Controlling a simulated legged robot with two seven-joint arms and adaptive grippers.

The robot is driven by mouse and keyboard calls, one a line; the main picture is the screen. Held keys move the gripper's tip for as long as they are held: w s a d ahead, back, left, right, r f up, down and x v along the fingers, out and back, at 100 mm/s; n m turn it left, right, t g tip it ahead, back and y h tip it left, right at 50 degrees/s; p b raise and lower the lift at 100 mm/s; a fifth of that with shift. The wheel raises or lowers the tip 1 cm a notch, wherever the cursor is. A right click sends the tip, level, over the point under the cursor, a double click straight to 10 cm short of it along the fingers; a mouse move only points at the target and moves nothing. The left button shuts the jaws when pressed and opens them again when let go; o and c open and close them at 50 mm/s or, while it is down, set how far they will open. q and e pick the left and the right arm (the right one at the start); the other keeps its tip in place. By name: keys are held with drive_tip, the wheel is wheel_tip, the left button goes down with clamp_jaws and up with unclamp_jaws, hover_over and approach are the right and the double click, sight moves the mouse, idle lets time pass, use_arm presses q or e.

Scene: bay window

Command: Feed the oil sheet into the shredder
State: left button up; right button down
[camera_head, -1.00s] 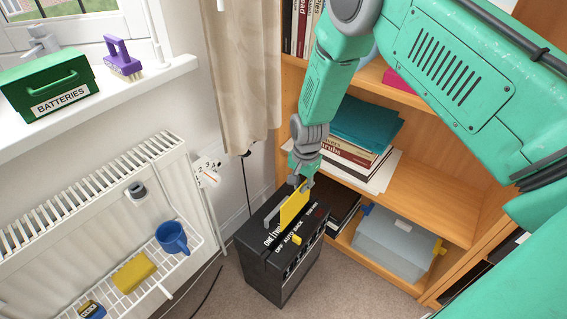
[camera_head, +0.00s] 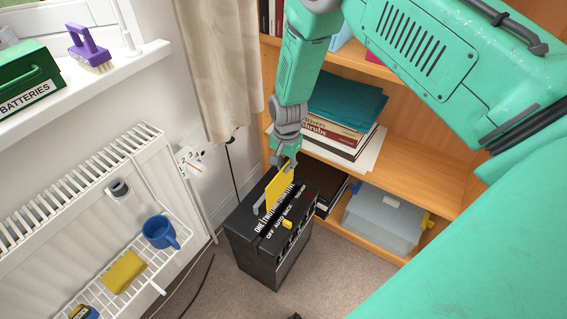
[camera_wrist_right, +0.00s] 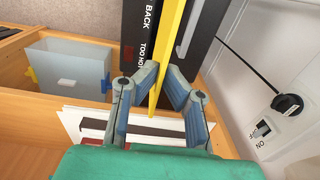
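The oil sheet is a thin yellow sheet (camera_head: 279,190), standing upright over the top of the black shredder (camera_head: 262,247). Its lower edge meets the shredder's top by the slot; I cannot tell how deep it sits. My right gripper (camera_head: 285,160) is above the shredder, shut on the sheet's upper part. In the right wrist view the fingertips (camera_wrist_right: 162,68) press the yellow sheet (camera_wrist_right: 170,40) from both sides, with the dark shredder top (camera_wrist_right: 202,30) beyond. A yellow switch knob (camera_head: 286,224) is on the shredder, beside lettering. My left gripper is not in view.
At left are the radiator (camera_head: 80,190), a wire rack (camera_head: 150,262) with a blue mug (camera_head: 160,232), and a wall socket (camera_head: 190,158). Carpet (camera_head: 325,275) in front is mostly clear.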

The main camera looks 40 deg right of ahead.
wheel_tip(320, 180, down, 6)
drive_tip(key=b, duration=0.3)
idle(0.4)
drive_tip(key=shift+f+b, duration=0.7)
drive_tip(key=shift+f, duration=0.25)
idle(1.5)
drive_tip(key=shift+f+b, duration=1.1)
drive_tip(key=shift+f, duration=0.6)
idle(1.5)
drive_tip(key=shift+f+b, duration=0.5)
drive_tip(key=shift+f, duration=0.2)
drive_tip(key=shift+f, duration=0.15)
drive_tip(key=c, duration=1.6)
unclamp_jaws()
drive_tip(key=shift+c, duration=0.2)
